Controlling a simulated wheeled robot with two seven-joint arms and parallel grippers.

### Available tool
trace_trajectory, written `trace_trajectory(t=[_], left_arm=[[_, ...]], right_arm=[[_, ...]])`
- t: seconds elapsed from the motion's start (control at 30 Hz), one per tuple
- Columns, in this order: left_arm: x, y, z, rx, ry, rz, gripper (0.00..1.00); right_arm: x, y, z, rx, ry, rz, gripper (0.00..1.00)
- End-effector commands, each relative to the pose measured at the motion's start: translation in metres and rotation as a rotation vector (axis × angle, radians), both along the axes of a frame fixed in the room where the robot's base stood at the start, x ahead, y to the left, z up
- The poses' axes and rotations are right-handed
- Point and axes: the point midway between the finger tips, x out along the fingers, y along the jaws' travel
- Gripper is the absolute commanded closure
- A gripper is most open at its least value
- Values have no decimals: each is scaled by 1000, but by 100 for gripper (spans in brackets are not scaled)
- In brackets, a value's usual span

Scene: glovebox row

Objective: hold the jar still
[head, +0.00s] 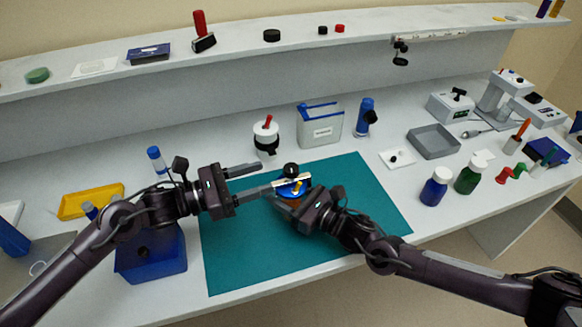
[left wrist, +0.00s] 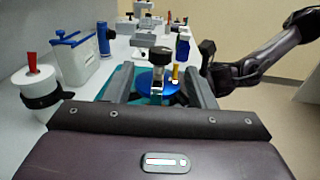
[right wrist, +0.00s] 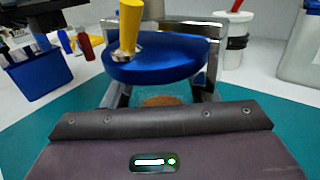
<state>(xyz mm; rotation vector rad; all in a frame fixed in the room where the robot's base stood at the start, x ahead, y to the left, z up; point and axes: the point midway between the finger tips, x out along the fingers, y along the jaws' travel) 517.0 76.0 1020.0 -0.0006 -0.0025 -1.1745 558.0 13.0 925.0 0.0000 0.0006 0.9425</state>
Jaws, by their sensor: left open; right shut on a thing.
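The jar has a wide blue lid (right wrist: 160,58) with a yellow handle-like piece (right wrist: 130,25) standing on it. Under the lid a small brownish patch of the jar's body (right wrist: 160,100) shows; the rest is hidden. My right gripper (head: 292,184) is shut on the jar over the teal mat, one finger on either side. The blue lid also shows in the left wrist view (left wrist: 158,84). My left gripper (head: 266,178) is open and empty, its fingers pointing at the jar from the left. A dark round piece (head: 291,169) shows just behind the lid; I cannot tell what it belongs to.
The teal mat (head: 360,200) is mostly clear. Behind it stand a white pot with a red handle (head: 266,136) and a grey-white container (head: 320,128). A blue bin (head: 150,255) stands left, near my left arm. Blue (head: 434,188) and green (head: 467,177) bottles stand right.

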Motion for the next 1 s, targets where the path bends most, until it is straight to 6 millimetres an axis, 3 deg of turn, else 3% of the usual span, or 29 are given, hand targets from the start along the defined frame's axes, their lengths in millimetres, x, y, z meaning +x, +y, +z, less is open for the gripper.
trace_trajectory(t=[0.2, 0.4, 0.83, 1.0], left_arm=[[18, -43, 1, -4, -1, -2, 49], [29, -67, 0, -1, 0, 0, 49], [31, -76, -1, 1, 2, -1, 49], [31, -76, -1, 1, 2, -1, 72]], right_arm=[[0, 0, 0, 0, 0, -1, 81], [0, 0, 0, -1, -1, -1, 81], [1, -1, 0, -1, -1, -2, 81], [1, -1, 0, -1, -1, -2, 81]])
